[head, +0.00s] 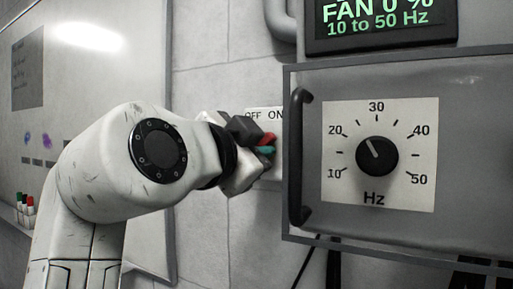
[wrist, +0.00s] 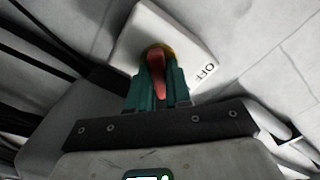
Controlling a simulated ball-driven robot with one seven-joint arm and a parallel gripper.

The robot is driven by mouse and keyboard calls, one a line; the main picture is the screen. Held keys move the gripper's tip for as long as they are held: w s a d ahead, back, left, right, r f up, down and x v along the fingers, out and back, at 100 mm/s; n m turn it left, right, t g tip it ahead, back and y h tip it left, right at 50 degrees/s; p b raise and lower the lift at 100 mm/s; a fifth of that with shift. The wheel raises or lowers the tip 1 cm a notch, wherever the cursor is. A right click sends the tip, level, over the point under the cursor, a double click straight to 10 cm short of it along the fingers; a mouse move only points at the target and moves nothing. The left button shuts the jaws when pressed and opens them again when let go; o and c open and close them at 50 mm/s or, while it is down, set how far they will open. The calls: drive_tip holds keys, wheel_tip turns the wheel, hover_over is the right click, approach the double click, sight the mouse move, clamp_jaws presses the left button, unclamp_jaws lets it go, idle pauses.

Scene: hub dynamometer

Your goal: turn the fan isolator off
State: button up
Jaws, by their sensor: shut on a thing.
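The fan isolator is a white plate (head: 272,171) on the wall, marked OFF and ON along its top. It also shows in the wrist view (wrist: 188,32), where only OFF is readable, to the right of the handle. Its red handle (wrist: 156,64) sits on a yellow base. My gripper (wrist: 157,88) has its teal fingers on either side of the red handle and is shut on it. In the head view my gripper (head: 265,149) partly covers the plate, and only a bit of red shows. I cannot tell clearly which mark the handle points to.
A grey panel (head: 475,165) with a black bar handle (head: 298,160) stands close right of the isolator. Its Hz dial (head: 377,156) points between 20 and 30. A display (head: 380,22) above reads FAN 0 %, 10 to 50 Hz. A whiteboard (head: 100,75) is at left.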

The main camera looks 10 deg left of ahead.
clamp_jaws()
drive_tip(key=shift+r+n, duration=0.1)
drive_tip(key=shift+n, duration=0.2)
drive_tip(key=shift+w+a+r+n+p, duration=0.1)
drive_tip(key=shift+n+p, duration=1.7)
drive_tip(key=shift+n, duration=1.05)
drive_tip(key=shift+w+a+f+n+p, duration=0.15)
drive_tip(key=shift+n+p, duration=1.7)
drive_tip(key=shift+n, duration=1.05)
drive_tip(key=shift+s+a+r+n+p, duration=0.15)
drive_tip(key=shift+n+p, duration=1.65)
drive_tip(key=shift+n, duration=1.05)
drive_tip(key=shift+w, duration=0.1)
drive_tip(key=o, duration=0.7)
unclamp_jaws()
drive_tip(key=shift+w, duration=0.1)
drive_tip(key=shift+c, duration=0.2)
drive_tip(key=shift+o, duration=0.3)
